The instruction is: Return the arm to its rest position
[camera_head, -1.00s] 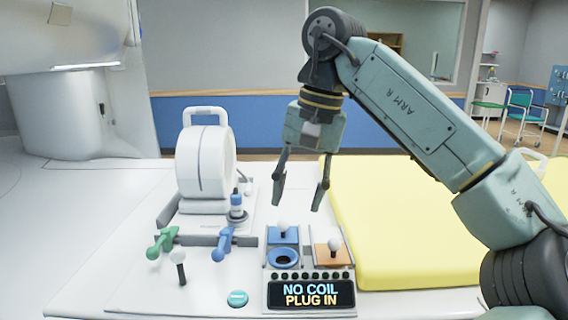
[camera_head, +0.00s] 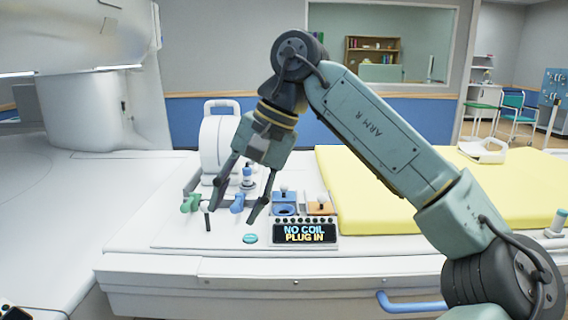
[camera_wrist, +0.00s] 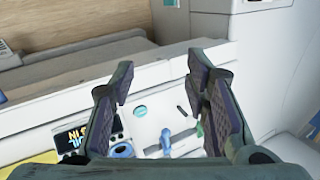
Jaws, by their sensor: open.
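My gripper (camera_head: 232,200) is open and empty, its fingers pointing down over the front of the white table beside the control panel. In the wrist view my gripper (camera_wrist: 160,95) shows two dark fingers spread apart with nothing between them. My arm (camera_head: 375,125) reaches in from the right side of the head view, raised and bent at a joint high above the table. The fingers partly cover the white ring-shaped coil (camera_head: 217,140) and the blue and green handles behind them.
The panel display (camera_head: 304,233) reads "NO COIL PLUG IN". A blue socket (camera_head: 285,209) and an orange lever plate (camera_head: 319,208) sit above it. A yellow mattress (camera_head: 400,185) lies to the right. The large white magnet (camera_head: 85,80) stands at the left. A blue rail (camera_head: 410,303) runs along the front.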

